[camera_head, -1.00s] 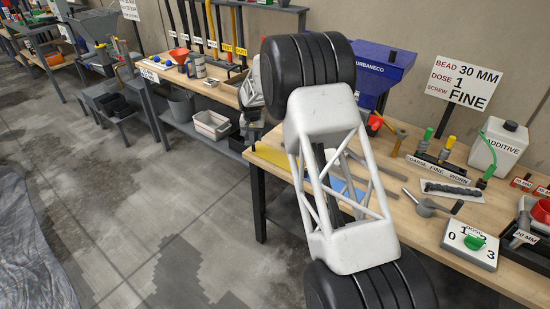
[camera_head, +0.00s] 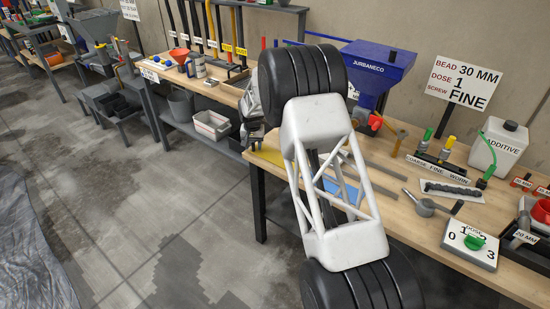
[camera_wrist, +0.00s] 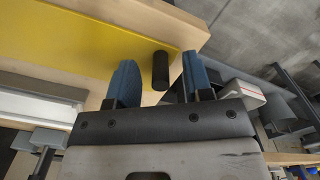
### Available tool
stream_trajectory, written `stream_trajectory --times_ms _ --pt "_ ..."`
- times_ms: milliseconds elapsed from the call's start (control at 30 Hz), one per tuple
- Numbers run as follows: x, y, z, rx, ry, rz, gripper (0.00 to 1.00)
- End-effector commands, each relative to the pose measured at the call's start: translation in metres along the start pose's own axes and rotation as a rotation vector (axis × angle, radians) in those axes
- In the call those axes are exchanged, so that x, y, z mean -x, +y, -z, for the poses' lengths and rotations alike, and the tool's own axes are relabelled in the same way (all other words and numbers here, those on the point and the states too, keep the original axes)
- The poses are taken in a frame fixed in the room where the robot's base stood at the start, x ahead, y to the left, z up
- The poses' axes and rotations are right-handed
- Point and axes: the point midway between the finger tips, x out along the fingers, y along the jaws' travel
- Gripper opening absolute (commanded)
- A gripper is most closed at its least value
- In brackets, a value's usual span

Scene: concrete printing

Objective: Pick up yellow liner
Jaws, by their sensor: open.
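The yellow liner (camera_head: 270,153) is a flat yellow sheet lying at the left end of the near workbench, partly hidden by my arm. In the wrist view the yellow sheet (camera_wrist: 90,42) fills the upper left. A short black cylinder (camera_wrist: 160,70) stands out at its edge; I cannot tell whether it is fixed to the liner. My gripper (camera_wrist: 159,60) is open, its two blue fingers on either side of the black cylinder with gaps visible. In the head view my gripper (camera_head: 252,136) is small and dark beside the bench's left end.
A blue sheet (camera_head: 343,191) and grey metal strips lie right of the liner. A blue hopper (camera_head: 384,65) stands behind. Open floor (camera_head: 190,215) lies left of the bench.

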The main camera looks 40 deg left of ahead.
Motion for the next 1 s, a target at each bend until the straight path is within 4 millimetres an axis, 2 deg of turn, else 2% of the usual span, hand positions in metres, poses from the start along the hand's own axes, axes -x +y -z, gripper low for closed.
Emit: stream_trajectory --times_ms 567,900,1000 --pt "-0.0018 0.0001 -0.0001 0.0 0.0 0.0 0.47" --pt "-0.0019 0.0001 -0.0001 0.0 0.0 0.0 0.0" --pt "-0.0016 0.0001 0.0 0.0 0.0 0.0 0.0"
